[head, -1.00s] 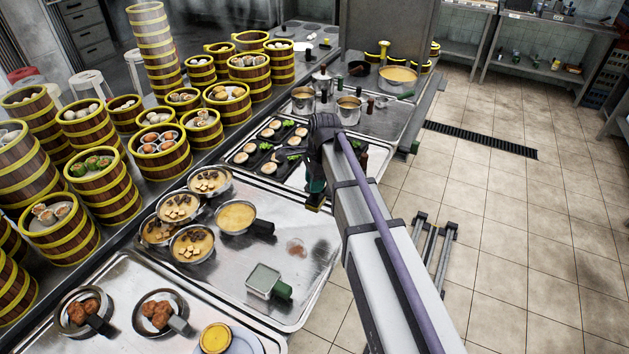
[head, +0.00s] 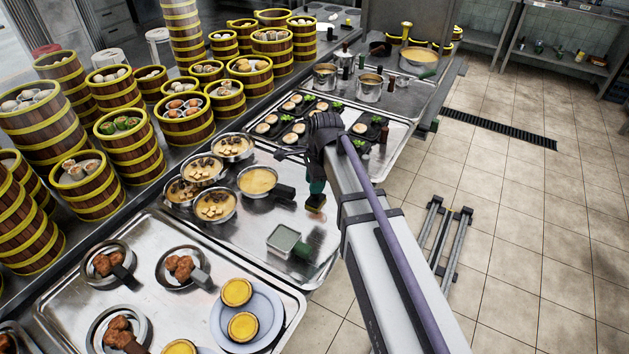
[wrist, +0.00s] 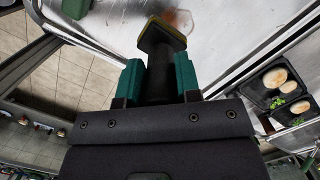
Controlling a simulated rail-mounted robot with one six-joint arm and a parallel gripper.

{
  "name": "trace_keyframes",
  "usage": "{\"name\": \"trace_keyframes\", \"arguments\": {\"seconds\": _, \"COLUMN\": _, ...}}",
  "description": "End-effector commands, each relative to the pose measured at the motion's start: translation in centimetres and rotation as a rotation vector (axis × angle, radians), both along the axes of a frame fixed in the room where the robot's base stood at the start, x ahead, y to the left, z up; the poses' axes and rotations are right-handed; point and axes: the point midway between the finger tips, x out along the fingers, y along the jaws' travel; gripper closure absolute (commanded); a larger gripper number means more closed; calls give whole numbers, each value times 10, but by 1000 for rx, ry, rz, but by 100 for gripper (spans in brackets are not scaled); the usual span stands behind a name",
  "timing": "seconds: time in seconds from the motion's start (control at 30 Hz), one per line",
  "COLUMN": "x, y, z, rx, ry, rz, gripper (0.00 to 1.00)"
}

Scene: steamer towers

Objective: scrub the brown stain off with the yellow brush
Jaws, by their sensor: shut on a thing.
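My gripper (head: 316,186) is shut on the yellow brush (head: 316,204) and holds it head-down over the steel tray (head: 325,245). In the wrist view my gripper's green fingers (wrist: 160,80) clasp the brush's dark handle, and the brush head (wrist: 162,34) has a dull yellow edge. The brown stain (wrist: 180,20) shows in the wrist view as a faint reddish-brown patch on the tray, just beyond the brush head. I cannot tell whether the bristles touch the tray.
A square pan with a green handle (head: 284,241) stands close in front of the brush. A soup pan (head: 257,181) and several more stand to the left. A dark tray with buns (head: 294,118) lies behind. Steamer towers (head: 133,148) line the left.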

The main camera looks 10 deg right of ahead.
Motion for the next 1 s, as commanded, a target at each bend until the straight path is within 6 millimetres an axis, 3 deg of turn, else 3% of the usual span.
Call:
{"name": "trace_keyframes", "arguments": {"seconds": 0.4, "x": 0, "y": 0, "z": -50, "rx": 0, "ry": 0, "rz": 0, "gripper": 100}}
{"name": "trace_keyframes", "arguments": {"seconds": 1.0, "x": 0, "y": 0, "z": -48, "rx": 0, "ry": 0, "rz": 0, "gripper": 100}}
